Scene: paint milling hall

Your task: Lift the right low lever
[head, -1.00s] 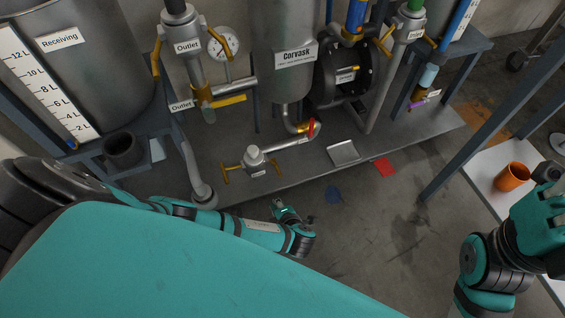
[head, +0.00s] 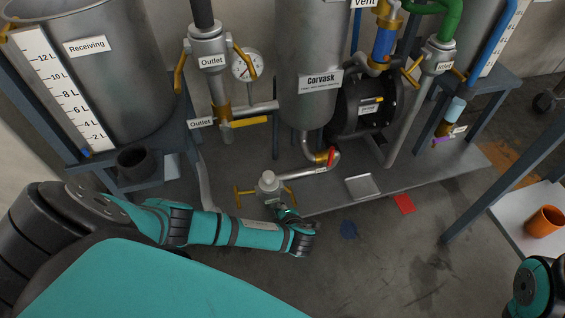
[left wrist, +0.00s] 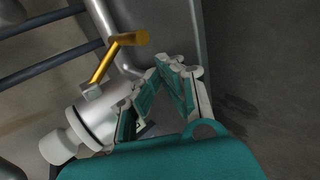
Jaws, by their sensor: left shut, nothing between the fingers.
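The low valve (head: 268,186) is a grey body with a white cap on the pipe at the platform's front edge. Its right low lever (head: 289,193) is a yellow handle, partly covered by my left gripper. My left gripper (head: 286,211) is just below and right of the valve, shut and empty. In the left wrist view the shut fingers (left wrist: 165,65) are beside the valve body (left wrist: 100,110). A yellow lever (left wrist: 118,56) stands left of the fingers, apart from them; I cannot tell which lever it is. My right gripper is out of view.
The Corvask vessel (head: 308,100) and a black round machine (head: 357,112) stand behind the valve. A red handle (head: 331,156) is on the pipe to the right. An orange cup (head: 545,221) stands on a pale table at the right.

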